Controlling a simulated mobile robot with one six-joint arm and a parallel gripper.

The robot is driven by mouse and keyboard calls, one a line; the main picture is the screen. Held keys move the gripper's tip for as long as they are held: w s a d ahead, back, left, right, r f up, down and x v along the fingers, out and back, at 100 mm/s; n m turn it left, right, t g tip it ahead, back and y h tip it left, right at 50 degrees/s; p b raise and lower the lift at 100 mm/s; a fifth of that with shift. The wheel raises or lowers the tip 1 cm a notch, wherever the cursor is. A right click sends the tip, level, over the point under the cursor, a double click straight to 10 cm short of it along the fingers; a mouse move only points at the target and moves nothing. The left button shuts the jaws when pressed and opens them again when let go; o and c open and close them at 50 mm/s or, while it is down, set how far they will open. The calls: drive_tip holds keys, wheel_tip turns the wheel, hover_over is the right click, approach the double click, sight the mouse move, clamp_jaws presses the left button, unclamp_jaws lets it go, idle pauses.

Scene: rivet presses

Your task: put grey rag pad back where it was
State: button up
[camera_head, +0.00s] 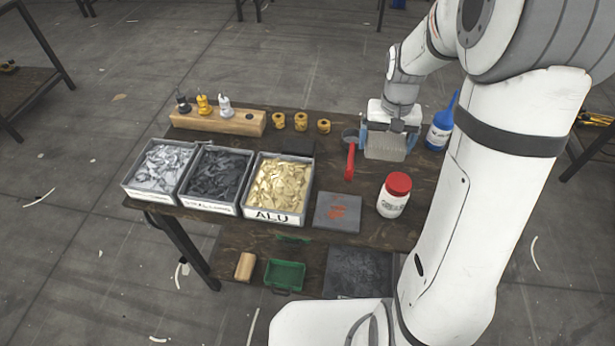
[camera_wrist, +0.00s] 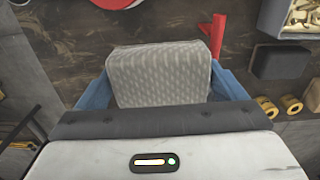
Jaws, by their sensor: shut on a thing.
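The grey rag pad (camera_head: 384,149) is a light grey, textured block. My gripper (camera_head: 389,138) is shut on it, with a blue finger at either side, over the back right of the table. In the wrist view the pad (camera_wrist: 160,75) sits between the blue fingers (camera_wrist: 160,88), its textured face showing. I cannot tell whether its lower edge touches the table (camera_head: 285,215).
A red-handled tool (camera_head: 350,160) lies close left of the pad, a blue bottle (camera_head: 441,124) stands right. A red-lidded jar (camera_head: 394,195) and orange-stained grey plate (camera_head: 338,212) are in front. A black block (camera_head: 298,145) and scrap trays (camera_head: 278,188) stand left.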

sight(380, 181)
drive_tip(key=shift+s+d+f+b, duration=0.1)
drive_tip(key=shift+s+d+b, duration=0.3)
drive_tip(key=shift+s+b, duration=0.3)
wheel_tip(380, 181, down, 10)
drive_tip(key=shift+w+r, duration=0.1)
drive_tip(key=shift+w, duration=0.05)
drive_tip(key=shift+f, duration=0.2)
drive_tip(key=o, duration=0.6)
drive_tip(key=shift+b, duration=0.3)
drive_tip(key=shift+o, duration=1)
